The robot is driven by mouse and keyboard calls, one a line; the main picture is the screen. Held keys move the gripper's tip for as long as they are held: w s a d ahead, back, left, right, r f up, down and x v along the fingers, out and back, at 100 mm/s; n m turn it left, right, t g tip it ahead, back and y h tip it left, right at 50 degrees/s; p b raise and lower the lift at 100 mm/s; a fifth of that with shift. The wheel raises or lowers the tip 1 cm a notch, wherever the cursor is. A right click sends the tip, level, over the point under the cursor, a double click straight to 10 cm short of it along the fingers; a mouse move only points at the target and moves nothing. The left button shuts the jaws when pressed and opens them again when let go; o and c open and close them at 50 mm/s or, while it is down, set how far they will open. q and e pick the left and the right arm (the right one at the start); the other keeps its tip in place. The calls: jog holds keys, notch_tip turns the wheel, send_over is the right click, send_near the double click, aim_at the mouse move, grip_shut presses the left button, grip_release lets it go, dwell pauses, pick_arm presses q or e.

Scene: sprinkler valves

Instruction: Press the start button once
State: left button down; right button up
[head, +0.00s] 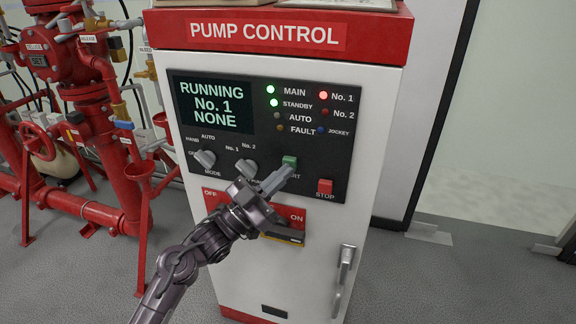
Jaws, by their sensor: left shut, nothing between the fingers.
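The green start button (290,161) is on the black panel of the pump control cabinet (300,248). My left gripper (287,172) is shut and empty, with its fingertips at the lower edge of the button in the head view. The fingers cover part of the START label. I cannot tell whether the tips touch the button. The display (212,104) reads "RUNNING No. 1 NONE". The MAIN and STANDBY lamps are green and the No. 1 lamp is red. My right gripper is not in view.
The red stop button (324,187) is right of the start button. Two selector knobs, mode (204,159) and pump (246,168), are to the left. An OFF/ON switch handle (285,235) and a door handle (345,265) are below. Red pipes (95,130) stand left.

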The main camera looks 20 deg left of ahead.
pick_arm(q)
jog(key=shift+s+p, duration=0.3)
jog(key=shift+s, duration=0.6)
jog(key=s+p, duration=0.2)
jog(key=s, duration=0.3)
jog(key=shift+a, duration=0.15)
